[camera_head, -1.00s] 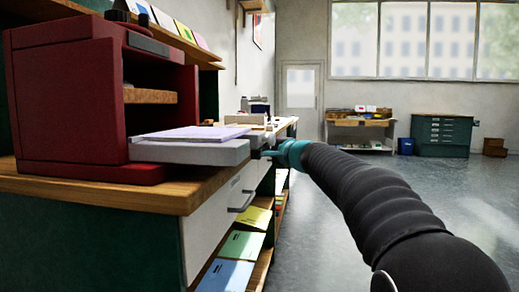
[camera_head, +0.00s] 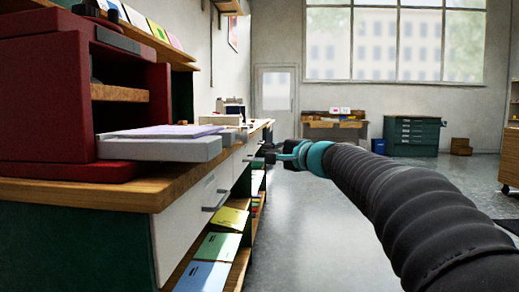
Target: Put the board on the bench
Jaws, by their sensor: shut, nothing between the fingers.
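A flat grey slab (camera_head: 190,150) with lilac sheets (camera_head: 165,131) on top sticks out of a dark red press at the left; it may be the board, but I cannot tell for sure. The press stands on a bench with a wooden top (camera_head: 140,194), green side and white drawers. My gripper (camera_head: 260,159) is at the end of the black sleeved arm, past its teal wrist. It is small and dark, shut and empty, right of the slab and apart from it in the picture. Its fingertips are hard to make out against the drawer fronts.
The dark red press (camera_head: 42,90) has a wooden block inside. Drawer handles (camera_head: 216,201) jut out from the bench front. Coloured folders (camera_head: 218,246) lie on shelves below. A green cabinet (camera_head: 412,136) and a small table stand at the back. The grey floor (camera_head: 300,230) is open.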

